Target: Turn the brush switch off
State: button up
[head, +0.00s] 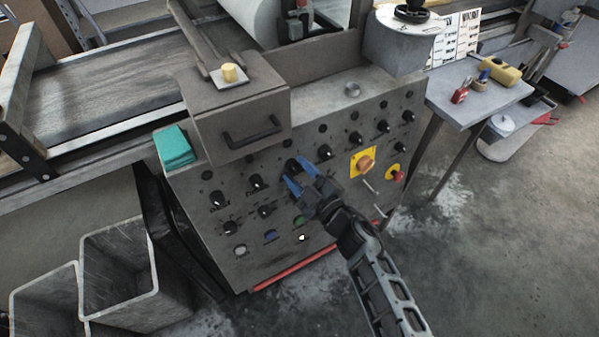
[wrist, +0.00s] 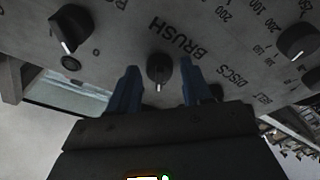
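The brush switch (wrist: 159,68) is a small black rotary knob with a white pointer line, beside the printed word BRUSH on the grey panel. In the wrist view its pointer faces down the picture. My gripper (wrist: 159,80) is open, with one blue finger on each side of the knob and a visible gap on both sides. In the head view my gripper (head: 298,174) is at the middle of the control panel (head: 205,258), its fingertips near a black knob (head: 292,164) in the upper row. The fingers hide part of the panel there.
Other black knobs (head: 255,182) sit close by on the panel. An orange-red button on a yellow plate (head: 362,163) is to the right. Below are coloured buttons (head: 270,236).

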jog(key=shift+o, duration=0.7)
jog(key=p+v, duration=0.1)
jog(key=v, duration=0.6)
jog(key=shift+s+d+p, duration=0.25)
jog(key=shift+s+p, duration=0.05)
